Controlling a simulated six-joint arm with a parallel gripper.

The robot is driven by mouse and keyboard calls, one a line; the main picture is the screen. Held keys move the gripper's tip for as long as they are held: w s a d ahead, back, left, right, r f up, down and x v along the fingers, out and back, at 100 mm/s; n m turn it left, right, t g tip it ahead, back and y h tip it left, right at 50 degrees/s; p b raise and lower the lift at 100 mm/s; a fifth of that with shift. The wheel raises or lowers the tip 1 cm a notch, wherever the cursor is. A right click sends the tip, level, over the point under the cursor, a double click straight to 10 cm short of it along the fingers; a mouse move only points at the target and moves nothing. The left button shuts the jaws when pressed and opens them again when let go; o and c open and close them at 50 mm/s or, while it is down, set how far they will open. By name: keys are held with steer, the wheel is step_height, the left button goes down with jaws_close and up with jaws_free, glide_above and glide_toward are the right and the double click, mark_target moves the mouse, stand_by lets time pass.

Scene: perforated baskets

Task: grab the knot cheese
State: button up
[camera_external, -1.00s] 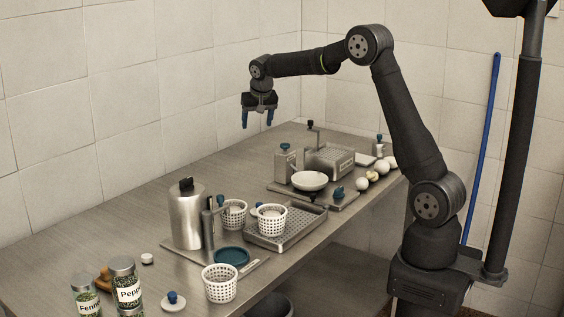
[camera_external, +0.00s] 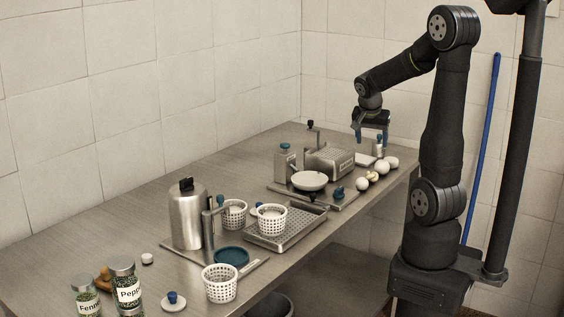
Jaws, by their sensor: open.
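A row of small round pale pieces lies at the right edge of the table. The small yellowish, uneven one (camera_external: 372,176) between smoother white balls looks like the knot cheese, but it is too small to be sure. My gripper (camera_external: 371,140) is open and points down, with its blue fingers apart. In the picture it is above the row, near a small metal container, and nothing shows between its fingers.
White balls (camera_external: 361,184) lie beside the yellowish piece. A small metal container (camera_external: 378,148) and a perforated metal box (camera_external: 331,161) stand close by. A white bowl (camera_external: 309,180) and perforated baskets (camera_external: 219,284) are nearer the camera. The far left tabletop is clear.

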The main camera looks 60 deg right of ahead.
mark_target(381, 174)
steer(key=x, duration=1.5)
steer(key=shift+w+d+f, duration=0.1)
steer(key=shift+w+f, duration=0.15)
steer(key=shift+f, duration=0.05)
steer(key=c, duration=1.1)
